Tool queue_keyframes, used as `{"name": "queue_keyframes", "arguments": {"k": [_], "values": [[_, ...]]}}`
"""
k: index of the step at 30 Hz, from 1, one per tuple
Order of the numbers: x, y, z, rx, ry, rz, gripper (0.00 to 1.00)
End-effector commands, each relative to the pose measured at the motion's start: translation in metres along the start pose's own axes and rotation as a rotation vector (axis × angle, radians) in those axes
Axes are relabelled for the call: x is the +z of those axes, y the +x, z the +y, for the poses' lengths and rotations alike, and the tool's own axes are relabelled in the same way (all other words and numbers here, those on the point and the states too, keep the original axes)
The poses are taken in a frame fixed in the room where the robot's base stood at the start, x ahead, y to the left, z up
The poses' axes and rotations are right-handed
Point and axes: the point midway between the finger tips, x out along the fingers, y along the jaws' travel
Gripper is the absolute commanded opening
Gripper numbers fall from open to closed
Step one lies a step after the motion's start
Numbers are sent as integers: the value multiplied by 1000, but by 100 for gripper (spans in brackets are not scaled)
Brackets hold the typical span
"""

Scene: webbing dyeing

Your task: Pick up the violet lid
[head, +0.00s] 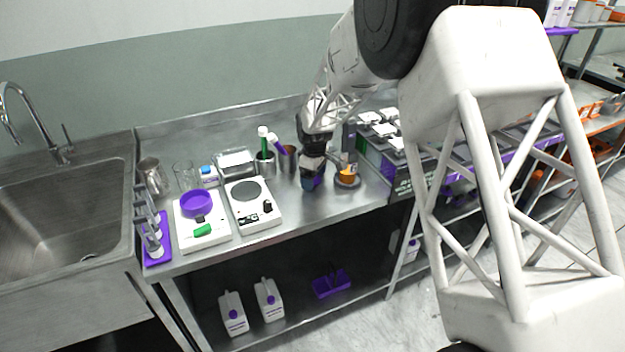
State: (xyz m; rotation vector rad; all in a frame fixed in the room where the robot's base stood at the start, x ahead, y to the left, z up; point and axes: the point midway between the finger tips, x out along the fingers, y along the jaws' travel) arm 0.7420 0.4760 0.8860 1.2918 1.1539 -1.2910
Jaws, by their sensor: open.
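A violet round piece (197,203), the most lid-like thing in view, sits on the left white benchtop device (206,238). I cannot tell whether it is a lid or a shallow dish. My gripper (312,184) is open and points down over the steel bench, well to the right of the violet piece. Some violet shows at its fingertips; I cannot tell whether this is part of the gripper or a thing behind it. A small orange item (347,170) on a dark round base stands just to its right.
A green piece (203,230) lies on the left device. A second white device (252,205) with a round plate stands beside it. Metal cups, a glass beaker (187,175) and a violet rack (157,240) crowd the bench. A sink (60,215) is at left. The bench front before my gripper is clear.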

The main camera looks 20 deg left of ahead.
Motion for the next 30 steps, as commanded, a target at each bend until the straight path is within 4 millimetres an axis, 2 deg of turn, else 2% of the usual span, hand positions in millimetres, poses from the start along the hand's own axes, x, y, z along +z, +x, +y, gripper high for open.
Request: {"name": "queue_keyframes", "arguments": {"k": [14,24,30], "values": [[0,0,0,0,0,0,86],[0,0,0,0,0,0,35],[0,0,0,0,0,0,34]]}}
